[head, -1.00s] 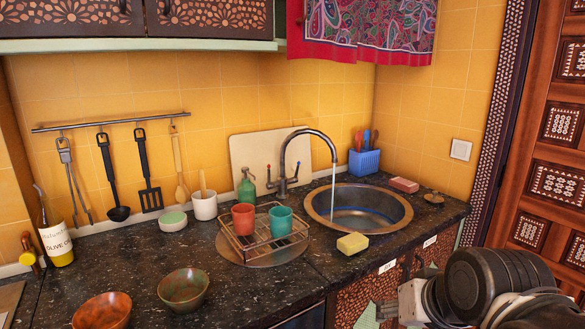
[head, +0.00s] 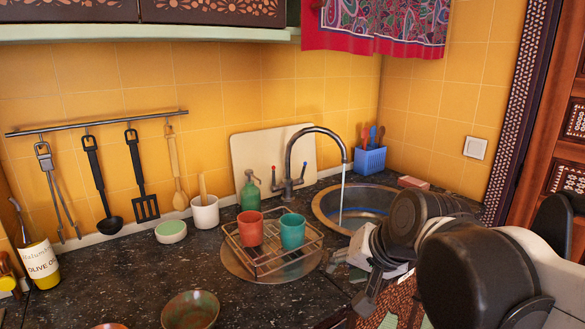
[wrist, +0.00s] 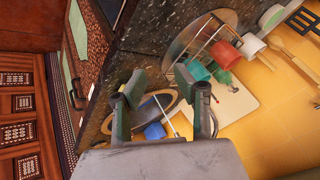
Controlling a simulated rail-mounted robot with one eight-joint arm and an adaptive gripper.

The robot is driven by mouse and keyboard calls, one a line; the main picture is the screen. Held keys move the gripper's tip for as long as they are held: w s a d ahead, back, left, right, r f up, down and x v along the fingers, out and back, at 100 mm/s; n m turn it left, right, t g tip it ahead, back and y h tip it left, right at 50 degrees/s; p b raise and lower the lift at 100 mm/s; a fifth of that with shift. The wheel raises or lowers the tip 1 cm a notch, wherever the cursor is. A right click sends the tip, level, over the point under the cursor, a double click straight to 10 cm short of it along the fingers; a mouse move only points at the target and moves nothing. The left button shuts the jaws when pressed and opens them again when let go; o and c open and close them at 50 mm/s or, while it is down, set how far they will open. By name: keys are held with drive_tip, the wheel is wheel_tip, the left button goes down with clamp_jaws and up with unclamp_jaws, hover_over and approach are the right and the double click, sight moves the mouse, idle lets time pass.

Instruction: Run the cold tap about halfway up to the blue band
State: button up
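The curved metal tap (head: 290,182) stands behind the sink (head: 318,208), with a red-tipped lever (head: 274,170) on the left and a blue-tipped lever (head: 303,166) on the right. A thin water stream (head: 342,198) falls from the spout into the round basin. Part of the blue band (head: 370,211) shows inside the basin; my arm hides the right and front, and I cannot read the water level. My gripper (head: 352,277) is in front of the sink, apart from the levers. The wrist view shows its two fingers (wrist: 166,92) spread, nothing between them touching, with the sink beyond.
A wire rack (head: 270,262) with a red cup (head: 249,228) and a teal cup (head: 292,231) stands left of the sink. A green bottle (head: 249,192) is beside the tap. A blue caddy (head: 370,160) and pink block (head: 412,183) are behind the sink.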

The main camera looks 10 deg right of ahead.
drive_tip(key=w+r+m+t+y, duration=0.15)
drive_tip(key=w+m, duration=0.25)
drive_tip(key=w, duration=0.5)
drive_tip(key=w+r+m+y, duration=0.2)
drive_tip(key=w+m, duration=0.2)
drive_tip(key=w, duration=0.5)
drive_tip(key=w+r+m+t+y, duration=0.1)
drive_tip(key=w+r+m+y, duration=0.15)
drive_tip(key=w, duration=0.75)
drive_tip(key=m+t+y, duration=0.3)
drive_tip(key=m+t, duration=0.2)
drive_tip(key=m, duration=0.8)
approach(304, 168)
drive_tip(key=shift+g, duration=0.25)
drive_tip(key=x, duration=1)
drive_tip(key=shift+w+d, duration=0.15)
drive_tip(key=shift+w, duration=0.2)
clamp_jaws()
drive_tip(key=shift+d, duration=0.1)
